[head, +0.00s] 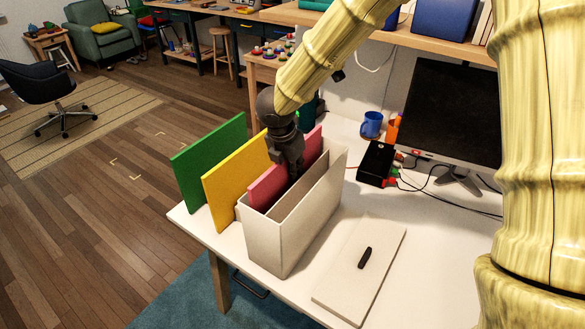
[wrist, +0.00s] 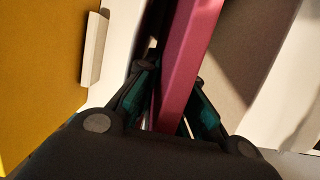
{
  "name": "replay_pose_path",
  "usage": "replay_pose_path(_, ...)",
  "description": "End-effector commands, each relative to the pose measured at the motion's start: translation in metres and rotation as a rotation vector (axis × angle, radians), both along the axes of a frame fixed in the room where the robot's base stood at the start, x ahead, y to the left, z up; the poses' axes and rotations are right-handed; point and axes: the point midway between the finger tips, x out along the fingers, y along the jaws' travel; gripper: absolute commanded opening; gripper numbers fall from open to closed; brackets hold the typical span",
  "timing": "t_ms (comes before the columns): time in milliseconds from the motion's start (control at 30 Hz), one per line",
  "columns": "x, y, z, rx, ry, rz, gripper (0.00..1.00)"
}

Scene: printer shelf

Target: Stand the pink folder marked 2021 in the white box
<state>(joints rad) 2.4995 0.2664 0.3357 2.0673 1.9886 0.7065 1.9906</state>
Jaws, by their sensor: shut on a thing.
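The pink folder (head: 268,186) stands upright inside the white box (head: 291,232) on the desk, in the compartment on the left side. Its top edge rises a little above the box's rim. My gripper (head: 293,172) reaches down from above and is shut on the pink folder. In the wrist view the pink folder (wrist: 186,62) runs between the two fingers (wrist: 172,108). No 2021 marking can be read on it. A grey divider (head: 302,191) stands to its right in the box, and the lower part of the folder is hidden by the box walls.
A yellow folder (head: 228,190) and a green folder (head: 208,158) stand upright left of the box. A white lid-like panel (head: 341,285) with a black handle lies to the right. A black device (head: 376,163) with cables and a monitor (head: 447,115) stand behind.

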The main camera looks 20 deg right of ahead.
Motion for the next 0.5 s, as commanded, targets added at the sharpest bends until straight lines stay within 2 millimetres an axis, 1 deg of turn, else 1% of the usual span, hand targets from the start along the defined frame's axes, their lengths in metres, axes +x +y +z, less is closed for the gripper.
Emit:
replay_pose_path(433, 0.0002, 0.0001, -0.0006, 0.0, 0.0, 0.0, 0.0)
replay_pose_path(467, 0.0002, 0.0001, -0.0006, 0.0, 0.0, 0.0, 0.12)
replay_pose_path(500, 0.0002, 0.0001, -0.0006, 0.001, -0.001, 0.0, 0.19)
